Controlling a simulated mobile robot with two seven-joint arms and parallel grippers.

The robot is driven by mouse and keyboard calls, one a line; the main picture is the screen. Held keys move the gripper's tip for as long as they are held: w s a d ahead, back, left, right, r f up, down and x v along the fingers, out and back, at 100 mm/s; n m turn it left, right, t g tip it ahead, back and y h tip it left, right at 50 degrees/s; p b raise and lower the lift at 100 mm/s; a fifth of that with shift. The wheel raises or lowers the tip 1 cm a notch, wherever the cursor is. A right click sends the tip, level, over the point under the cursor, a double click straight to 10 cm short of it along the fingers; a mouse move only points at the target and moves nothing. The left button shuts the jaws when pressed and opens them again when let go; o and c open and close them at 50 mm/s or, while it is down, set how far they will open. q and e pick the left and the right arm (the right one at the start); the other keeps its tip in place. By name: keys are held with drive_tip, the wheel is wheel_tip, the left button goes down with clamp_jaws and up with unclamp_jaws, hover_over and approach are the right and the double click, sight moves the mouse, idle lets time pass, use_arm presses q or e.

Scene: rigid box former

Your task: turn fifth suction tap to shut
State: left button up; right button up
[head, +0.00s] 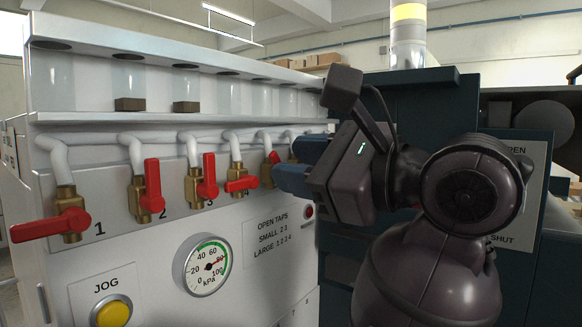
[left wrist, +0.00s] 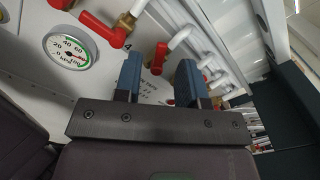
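The fifth suction tap (head: 268,179) is on the white panel, right of tap 4 (head: 240,184); my left gripper partly hides it in the head view. Its red handle (left wrist: 158,58) shows between the fingers in the left wrist view and lies at a different angle from tap 4's handle (left wrist: 103,31). My left gripper (head: 300,166) is at the tap with its two blue fingers apart. I see no clear contact with the handle. My right gripper is not in view.
Taps 1 (head: 70,220), 2 (head: 150,188) and 3 (head: 205,180) line the panel to the left. Handles 1 and 4 lie sideways; 2 and 3 stand upright. A pressure gauge (head: 207,266) and a yellow jog button (head: 113,314) are below. A dark cabinet (head: 340,262) stands right.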

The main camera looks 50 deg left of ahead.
use_arm(q)
drive_tip(key=shift+x, duration=0.95)
clamp_jaws()
